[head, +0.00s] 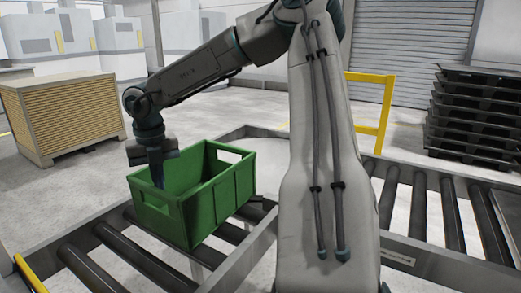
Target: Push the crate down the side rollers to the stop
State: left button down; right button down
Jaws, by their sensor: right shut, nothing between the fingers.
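The green crate (212,208) sits upright on the side rollers (138,258), left of centre in the head view. It is open-topped, with a handle slot in its end walls, and its visible inside looks empty. My left gripper is out of view. I cannot make out the stop.
Grey frame rails edge the rollers, and another roller run (450,215) lies at the right. A yellow guard rail (386,105) stands behind. Black stacked pallets (475,115) are at the far right and a tan slatted box (65,112) at the left. My arm hides the middle.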

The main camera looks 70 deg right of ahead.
jog(key=shift+d+f, duration=0.1)
jog(key=shift+d, duration=0.1)
jog(key=d, duration=0.3)
jog(key=shift+s+b, duration=0.3)
jog(key=shift+b, duration=0.1)
notch_tip(320, 180, up, 9)
jog(key=p, duration=0.5)
dwell(0.4)
dwell(0.4)
